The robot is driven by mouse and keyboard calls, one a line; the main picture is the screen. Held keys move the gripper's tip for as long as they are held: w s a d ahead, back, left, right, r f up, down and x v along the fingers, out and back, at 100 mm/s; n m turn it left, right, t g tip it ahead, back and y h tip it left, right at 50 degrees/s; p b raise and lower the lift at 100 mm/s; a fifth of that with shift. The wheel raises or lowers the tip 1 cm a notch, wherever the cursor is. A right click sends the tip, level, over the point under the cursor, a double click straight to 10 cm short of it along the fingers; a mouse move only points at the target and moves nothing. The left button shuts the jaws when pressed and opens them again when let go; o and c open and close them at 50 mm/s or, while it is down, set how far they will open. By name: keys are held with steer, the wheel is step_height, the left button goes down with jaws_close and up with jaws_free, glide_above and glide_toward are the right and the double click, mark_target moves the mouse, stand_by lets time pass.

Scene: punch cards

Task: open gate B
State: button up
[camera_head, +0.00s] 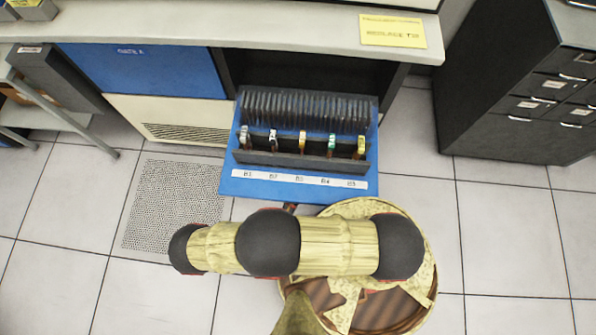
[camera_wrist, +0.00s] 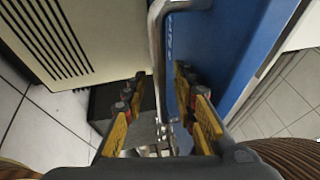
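In the head view, a blue-fronted tray (camera_head: 232,186) extends from under the counter, with labels B1 to B5 along its front. Behind the labels are several coloured tabs and a dark slotted rack (camera_head: 305,108). I take this to be gate B. In the wrist view, a bent metal handle (camera_wrist: 155,45) runs beside a blue panel (camera_wrist: 215,50). My gripper (camera_wrist: 160,78) is open, its yellow fingers on either side of the handle, with gaps visible. Contact is not clear. The gripper is hidden in the head view.
A blue panel marked gate A (camera_head: 140,75) is left of the tray, flush with the cabinet. A vented cream panel (camera_head: 165,115) is below it. A yellow sign (camera_head: 392,31) lies on the counter. A dark drawer cabinet (camera_head: 515,90) stands at right.

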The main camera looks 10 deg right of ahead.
mark_target(298, 187)
step_height(298, 187, up, 9)
steer(key=shift+r, duration=0.15)
stand_by(0.4)
steer(key=shift+w+a+f, duration=0.15)
steer(key=shift+a+f, duration=0.4)
steer(key=shift+f, duration=0.85)
steer(key=shift+w+a+f, duration=0.2)
steer(key=shift+a+f, duration=0.4)
steer(key=shift+f, duration=0.8)
steer(key=shift+w+a+f, duration=0.15)
steer(key=shift+a+f, duration=0.4)
steer(key=shift+f, duration=0.85)
